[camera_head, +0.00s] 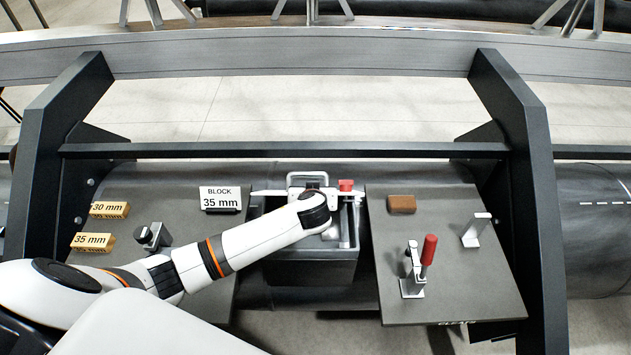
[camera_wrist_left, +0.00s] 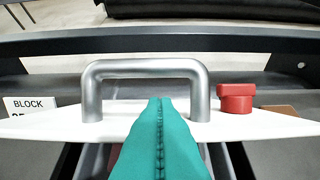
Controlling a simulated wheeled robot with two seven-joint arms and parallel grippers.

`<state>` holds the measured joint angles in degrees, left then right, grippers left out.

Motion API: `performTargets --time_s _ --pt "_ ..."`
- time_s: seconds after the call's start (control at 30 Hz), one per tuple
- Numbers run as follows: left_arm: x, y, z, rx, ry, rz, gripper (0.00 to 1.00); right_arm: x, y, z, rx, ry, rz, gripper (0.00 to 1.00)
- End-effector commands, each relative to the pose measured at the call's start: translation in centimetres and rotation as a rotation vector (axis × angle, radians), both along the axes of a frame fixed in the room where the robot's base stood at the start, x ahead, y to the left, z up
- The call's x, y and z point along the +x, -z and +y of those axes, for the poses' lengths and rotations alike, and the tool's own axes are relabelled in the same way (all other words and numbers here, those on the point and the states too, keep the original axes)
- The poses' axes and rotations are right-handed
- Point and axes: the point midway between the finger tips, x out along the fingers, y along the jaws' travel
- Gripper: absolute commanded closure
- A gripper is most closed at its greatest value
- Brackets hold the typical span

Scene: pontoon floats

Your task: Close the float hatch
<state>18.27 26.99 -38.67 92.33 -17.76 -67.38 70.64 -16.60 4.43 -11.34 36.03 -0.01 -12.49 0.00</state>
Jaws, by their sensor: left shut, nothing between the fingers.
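The float hatch is a white lid (camera_wrist_left: 60,127) with a grey metal handle (camera_wrist_left: 145,68) and a red knob (camera_wrist_left: 236,97). In the head view its handle (camera_head: 307,178) and red knob (camera_head: 346,185) show at the back of a dark box (camera_head: 310,272) whose opening is partly uncovered. My left arm reaches over this box and hides part of the lid. My left gripper (camera_wrist_left: 160,100) has teal fingers, shut and empty, pointing at the handle's opening. I cannot tell whether they touch the handle or lid. My right gripper is not in view.
A right-hand plate carries a red-handled clamp (camera_head: 420,262), a brown block (camera_head: 401,204) and a metal bracket (camera_head: 476,231). Left are two wooden blocks (camera_head: 109,210) (camera_head: 93,241) and a "BLOCK 35 mm" sign (camera_head: 220,198). Dark frame posts (camera_head: 518,150) flank the area; a crossbar (camera_head: 285,150) runs behind.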

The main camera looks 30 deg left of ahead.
Motion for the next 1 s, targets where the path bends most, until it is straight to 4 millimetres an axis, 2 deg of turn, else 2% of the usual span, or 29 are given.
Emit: performTargets --time_s 0.03,0.3,0.47,1.0 --pt "-0.5 1.3 -0.3 0.007 0.000 -0.021 1.00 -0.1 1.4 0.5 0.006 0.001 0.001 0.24" --pt "-1.3 1.9 -0.7 0.049 -0.001 -0.101 1.00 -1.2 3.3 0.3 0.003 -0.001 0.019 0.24" --pt "-1.3 1.7 -0.7 0.052 0.000 -0.107 1.00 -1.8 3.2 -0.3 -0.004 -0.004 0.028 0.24" --pt "-1.3 1.7 -0.6 0.053 -0.001 -0.105 1.00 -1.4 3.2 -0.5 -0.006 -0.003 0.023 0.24"
